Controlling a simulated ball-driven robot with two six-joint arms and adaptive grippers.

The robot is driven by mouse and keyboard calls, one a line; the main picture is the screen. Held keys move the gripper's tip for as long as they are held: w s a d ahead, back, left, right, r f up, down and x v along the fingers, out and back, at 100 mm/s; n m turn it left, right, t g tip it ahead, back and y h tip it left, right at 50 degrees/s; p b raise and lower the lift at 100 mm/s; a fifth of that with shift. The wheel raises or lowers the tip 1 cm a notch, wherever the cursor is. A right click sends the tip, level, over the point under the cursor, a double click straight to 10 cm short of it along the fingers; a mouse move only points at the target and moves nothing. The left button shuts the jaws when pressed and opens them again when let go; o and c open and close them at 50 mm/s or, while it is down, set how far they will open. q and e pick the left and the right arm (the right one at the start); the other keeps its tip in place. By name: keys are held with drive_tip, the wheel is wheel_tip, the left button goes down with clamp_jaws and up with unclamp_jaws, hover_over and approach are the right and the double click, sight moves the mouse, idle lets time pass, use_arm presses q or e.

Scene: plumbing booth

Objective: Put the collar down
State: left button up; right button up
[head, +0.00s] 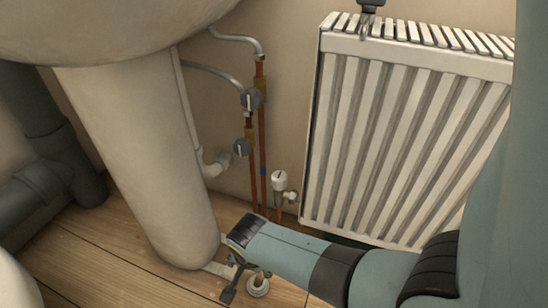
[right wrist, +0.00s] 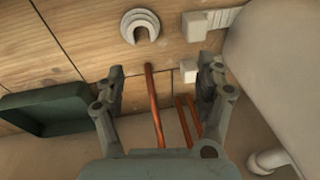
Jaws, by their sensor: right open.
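The collar (head: 258,288) is a pale, open-sided ring lying on the wooden floor near the foot of the pedestal. In the right wrist view the collar (right wrist: 152,20) lies on the boards at the top, beyond the fingertips and apart from them. My right gripper (head: 246,281) reaches low from the right, just beside the collar in the head view. In the right wrist view my right gripper (right wrist: 163,70) has its two fingers spread wide, with nothing held between them. My left gripper is not in view.
The pedestal (head: 140,165) stands left of my right gripper. Copper pipes (head: 262,150) with valves rise behind it, and a white radiator (head: 395,130) stands at the right. A dark green tray (right wrist: 50,110) and a small pale block (right wrist: 189,71) show in the wrist view.

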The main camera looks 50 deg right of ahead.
wheel_tip(320, 180, up, 15)
drive_tip(key=d+n+t, duration=0.2)
drive_tip(key=n+t, duration=0.4)
drive_tip(key=t, duration=0.1)
drive_tip(key=s+r+n+t+y, duration=0.2)
drive_tip(key=s+r+n+t, duration=0.2)
drive_tip(key=s+r+n, duration=0.5)
wheel_tip(320, 180, up, 3)
drive_tip(key=s, duration=0.2)
drive_tip(key=shift+s+a+r+n, duration=0.15)
drive_tip(key=shift+s+a+n, duration=0.1)
drive_tip(key=shift+s+n, duration=0.1)
